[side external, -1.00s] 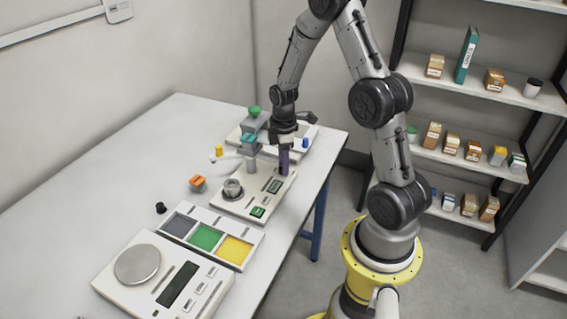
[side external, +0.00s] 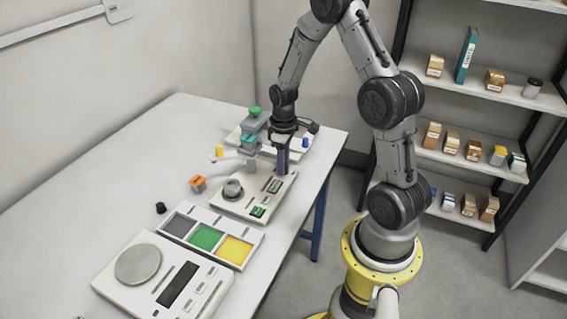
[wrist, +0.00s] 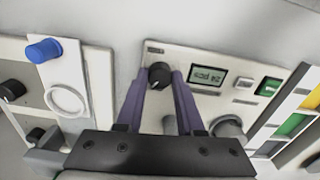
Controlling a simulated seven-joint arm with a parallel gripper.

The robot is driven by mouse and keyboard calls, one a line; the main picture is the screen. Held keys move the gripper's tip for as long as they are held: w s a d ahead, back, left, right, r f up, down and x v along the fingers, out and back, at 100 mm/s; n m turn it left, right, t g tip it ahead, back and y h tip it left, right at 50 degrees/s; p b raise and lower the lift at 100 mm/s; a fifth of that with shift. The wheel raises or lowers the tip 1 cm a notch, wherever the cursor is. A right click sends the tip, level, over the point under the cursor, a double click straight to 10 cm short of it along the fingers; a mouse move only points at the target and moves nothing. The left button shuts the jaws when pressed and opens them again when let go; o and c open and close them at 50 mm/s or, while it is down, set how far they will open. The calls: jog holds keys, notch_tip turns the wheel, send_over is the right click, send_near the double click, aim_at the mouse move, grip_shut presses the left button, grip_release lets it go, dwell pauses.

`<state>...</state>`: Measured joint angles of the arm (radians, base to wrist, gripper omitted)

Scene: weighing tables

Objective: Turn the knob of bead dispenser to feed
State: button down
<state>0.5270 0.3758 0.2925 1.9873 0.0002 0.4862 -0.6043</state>
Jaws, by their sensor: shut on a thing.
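The bead dispenser is a pale flat unit (side external: 250,196) with a small display reading "24 pcs" (wrist: 208,77), a green button (side external: 257,212) and a grey round cup (side external: 233,187). Its black knob (wrist: 159,75) has a light pointer mark and sits near the far end of the panel. My gripper (wrist: 160,78) has its two purple fingers on either side of the knob, shut on it. In the side view my gripper (side external: 283,168) points down at that end of the unit, and the knob is hidden by the fingers.
Behind stands another pale unit with a blue knob (side external: 305,142), also in the wrist view (wrist: 44,50). A green-topped grey stand (side external: 254,112) is close left of my wrist. A color tray (side external: 207,237) and a scale (side external: 137,265) lie in front.

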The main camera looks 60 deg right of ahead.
jog(key=m, duration=0.5)
jog(key=shift+m, duration=0.3)
jog(key=m, duration=0.5)
jog(key=shift+m, duration=0.4)
jog(key=c, duration=0.5)
grip_release()
jog(key=shift+r, duration=0.15)
notch_tip(320, 180, up, 14)
jog(key=shift+f, duration=0.2)
